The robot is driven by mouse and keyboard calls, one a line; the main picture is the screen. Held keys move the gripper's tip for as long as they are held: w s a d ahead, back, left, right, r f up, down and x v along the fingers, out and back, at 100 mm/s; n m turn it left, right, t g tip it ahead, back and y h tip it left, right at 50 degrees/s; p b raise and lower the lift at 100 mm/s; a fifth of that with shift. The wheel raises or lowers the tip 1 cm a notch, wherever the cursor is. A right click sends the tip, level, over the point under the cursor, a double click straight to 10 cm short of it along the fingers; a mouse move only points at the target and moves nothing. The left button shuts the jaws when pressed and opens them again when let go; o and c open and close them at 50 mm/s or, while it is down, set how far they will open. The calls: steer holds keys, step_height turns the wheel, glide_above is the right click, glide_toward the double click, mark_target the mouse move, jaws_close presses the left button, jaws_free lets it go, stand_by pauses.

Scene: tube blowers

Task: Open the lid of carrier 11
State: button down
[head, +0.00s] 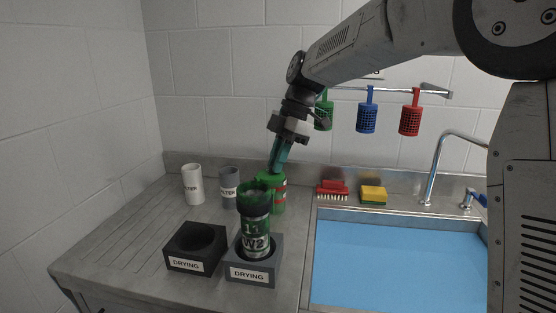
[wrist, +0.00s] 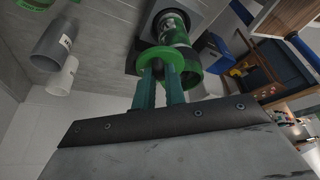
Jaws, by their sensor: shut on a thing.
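Carrier 11 (head: 256,228), a dark cylinder with green ends marked "W2", stands upright in the grey drying block (head: 249,272). Its number is only partly readable. It also shows in the wrist view (wrist: 178,32), beyond my fingers. My gripper (head: 277,167) reaches down from above, just behind the carrier's top. In the wrist view its teal fingers (wrist: 160,86) are shut on the green lid (wrist: 153,62) at the carrier's near end. The fingers cover part of the lid, so its exact angle is hard to tell.
A green container (head: 279,196) stands close behind the carrier. A dark drying block (head: 180,262) on the left is empty. White (head: 193,184) and grey (head: 229,186) filter cylinders stand behind. The blue sink basin (head: 400,265) lies right, with a red brush (head: 332,188) and sponge (head: 373,194) behind.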

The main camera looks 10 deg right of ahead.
steer(key=c, duration=1.4)
jaws_free()
steer(key=shift+c, duration=0.2)
steer(key=v, duration=0.7)
steer(key=shift+r, duration=0.35)
steer(key=shift+d, duration=0.15)
